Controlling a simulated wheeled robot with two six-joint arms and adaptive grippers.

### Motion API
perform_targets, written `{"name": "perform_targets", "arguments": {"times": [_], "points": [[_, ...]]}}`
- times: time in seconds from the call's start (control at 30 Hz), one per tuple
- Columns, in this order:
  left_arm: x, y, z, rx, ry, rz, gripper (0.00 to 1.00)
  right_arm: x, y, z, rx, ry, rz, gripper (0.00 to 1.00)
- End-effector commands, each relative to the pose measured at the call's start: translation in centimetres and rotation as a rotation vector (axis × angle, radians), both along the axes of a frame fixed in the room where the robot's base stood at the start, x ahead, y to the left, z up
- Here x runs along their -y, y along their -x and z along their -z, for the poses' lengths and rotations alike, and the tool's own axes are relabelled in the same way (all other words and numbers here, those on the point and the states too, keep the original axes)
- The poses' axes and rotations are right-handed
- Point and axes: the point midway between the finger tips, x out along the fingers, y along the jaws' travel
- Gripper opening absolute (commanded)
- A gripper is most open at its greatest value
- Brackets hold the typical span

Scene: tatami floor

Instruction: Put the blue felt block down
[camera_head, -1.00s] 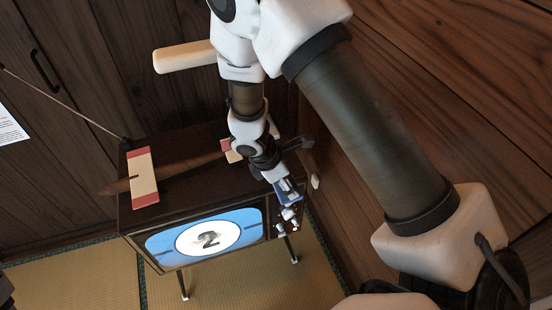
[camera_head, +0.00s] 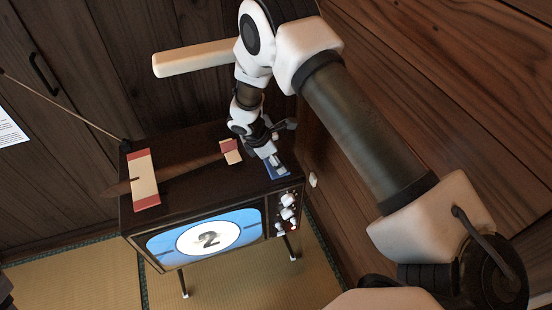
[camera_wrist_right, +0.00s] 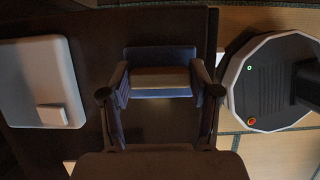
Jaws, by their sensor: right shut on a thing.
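The blue felt block (camera_head: 284,174) is at the right end of the dark television's top (camera_head: 190,205), near its front edge, partly covered by my right gripper. My right gripper (camera_head: 273,166) points down and is shut on it. In the right wrist view the dark blue block (camera_wrist_right: 160,57) sits between the two fingers. I cannot tell whether its underside touches the top. My left gripper is out of view.
A red-and-cream strip (camera_head: 145,180) lies on the left of the television top, a smaller one (camera_head: 231,151) near my gripper. A long brown pointed piece (camera_head: 180,169) lies between them. A pale bar (camera_head: 190,60) stands out above. The wooden wall is close on the right.

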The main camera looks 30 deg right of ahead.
Motion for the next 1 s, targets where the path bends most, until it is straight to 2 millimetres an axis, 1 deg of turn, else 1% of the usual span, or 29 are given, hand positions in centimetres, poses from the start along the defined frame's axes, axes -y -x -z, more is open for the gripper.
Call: {"name": "perform_targets", "arguments": {"times": [0.03, 0.1, 0.4, 0.53, 0.67, 0.8, 0.9, 1.0], "points": [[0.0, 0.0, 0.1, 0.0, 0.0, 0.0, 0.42, 0.0, 0.0, 0.2, 0.0, 0.0, 0.0, 0.65], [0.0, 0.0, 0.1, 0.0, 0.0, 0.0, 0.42, 0.0, 0.0, 0.1, 0.0, 0.0, 0.0, 0.87], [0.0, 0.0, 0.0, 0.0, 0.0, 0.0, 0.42, 0.0, 0.0, 0.1, 0.0, 0.0, 0.0, 0.87], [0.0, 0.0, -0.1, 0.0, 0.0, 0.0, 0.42, -0.2, -0.1, -0.7, 0.002, 0.0, -0.001, 0.87], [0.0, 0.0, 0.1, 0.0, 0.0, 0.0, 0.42, -1.2, -0.4, -3.1, 0.003, 0.001, -0.002, 0.87], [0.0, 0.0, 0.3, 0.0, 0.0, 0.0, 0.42, -2.6, -0.7, -6.6, 0.004, 0.001, -0.002, 0.87], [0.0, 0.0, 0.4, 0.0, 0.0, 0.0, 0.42, -3.5, -0.9, -8.8, 0.004, 0.001, -0.001, 0.87], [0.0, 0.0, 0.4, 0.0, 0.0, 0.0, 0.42, -4.2, -1.0, -10.4, 0.002, 0.002, -0.001, 0.87]]}}
